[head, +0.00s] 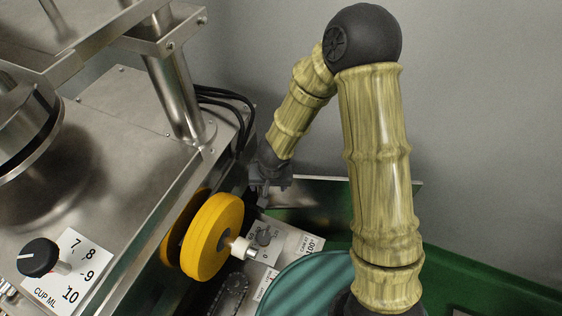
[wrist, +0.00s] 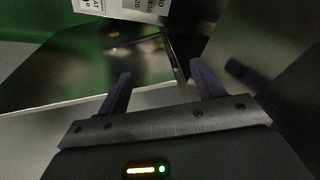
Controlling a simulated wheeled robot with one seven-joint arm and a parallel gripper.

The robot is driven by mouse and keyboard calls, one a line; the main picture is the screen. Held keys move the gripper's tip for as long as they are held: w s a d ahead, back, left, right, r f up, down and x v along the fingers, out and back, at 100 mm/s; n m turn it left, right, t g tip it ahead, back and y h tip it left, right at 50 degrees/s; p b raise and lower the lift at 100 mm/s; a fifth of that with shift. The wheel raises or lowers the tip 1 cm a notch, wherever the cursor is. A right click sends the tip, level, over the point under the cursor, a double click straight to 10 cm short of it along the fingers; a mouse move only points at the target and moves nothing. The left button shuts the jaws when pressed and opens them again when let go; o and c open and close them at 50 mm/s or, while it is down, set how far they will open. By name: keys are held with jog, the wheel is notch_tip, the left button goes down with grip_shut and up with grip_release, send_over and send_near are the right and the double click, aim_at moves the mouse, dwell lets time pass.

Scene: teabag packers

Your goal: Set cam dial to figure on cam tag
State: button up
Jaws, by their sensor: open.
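The cam dial (head: 263,237) is a small grey knob on a pale marked plate, just right of the yellow wheel's white hub; its pointer setting is too small to read. The cam tag (head: 310,246) beside it is white and seems to read "CAM AT 100°". My gripper (head: 262,200) is above and behind the dial, apart from it. In the wrist view my gripper (wrist: 161,83) shows two purple fingers spread apart with nothing between them. Part of a white printed label (wrist: 145,8) shows at the top edge there; the dial itself is not clear in that view.
A yellow wheel (head: 213,237) stands close left of the dial. A "CUP ML" dial (head: 38,257) sits on the steel machine at left. A teal round surface (head: 312,285) lies in front of the tag. Black cables (head: 225,95) hang behind the machine. A grey wall is behind.

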jog(key=w+d+r+t+p, duration=0.1)
jog(key=d+r, duration=0.2)
jog(key=r, duration=0.4)
jog(key=shift+w+d+r+y+p, duration=0.2)
jog(key=shift+w+d+y+p, duration=0.1)
jog(key=shift+w+y+p, duration=0.1)
jog(key=s+d+r+h+p, duration=0.1)
jog(key=s+d+r, duration=0.3)
jog(key=d+r, duration=0.4)
jog(key=s+d+r+h+p, duration=0.1)
jog(key=s+d+r+p, duration=0.3)
jog(key=d+r, duration=0.4)
jog(key=shift+s+d+r+m, duration=0.15)
jog(key=shift+s+r+m, duration=0.15)
